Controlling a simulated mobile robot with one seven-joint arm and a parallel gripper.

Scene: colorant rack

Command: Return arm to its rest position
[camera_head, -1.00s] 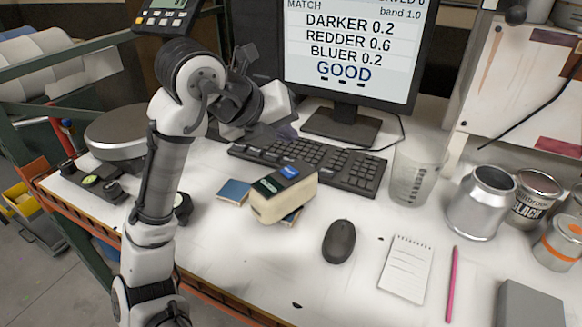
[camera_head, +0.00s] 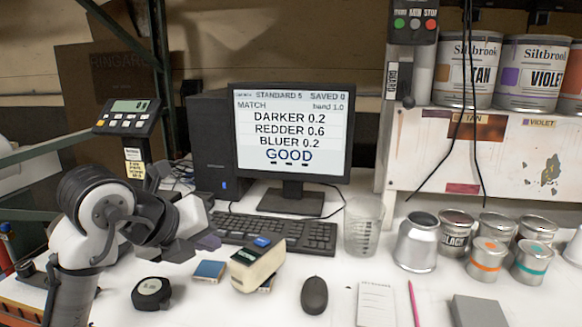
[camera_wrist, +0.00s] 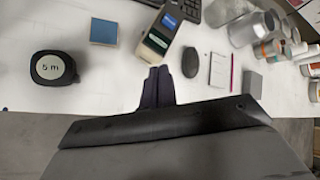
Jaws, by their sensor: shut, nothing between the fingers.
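My gripper shows in the wrist view (camera_wrist: 158,86) with its dark fingers together and nothing between them. It is above the front edge of the white bench, apart from the things on it. In the head view my gripper (camera_head: 208,241) is at the left, beside the keyboard's left end, with its fingertips small and dark. My grey and white arm is folded at the left of that view.
A cream handheld device (camera_head: 257,268), blue square (camera_head: 209,270), tape measure (camera_head: 151,293), mouse (camera_head: 314,295) and keyboard (camera_head: 277,232) lie on the bench (camera_head: 215,308). A beaker (camera_head: 363,226) and several cans stand right. The monitor (camera_head: 292,132) reads GOOD.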

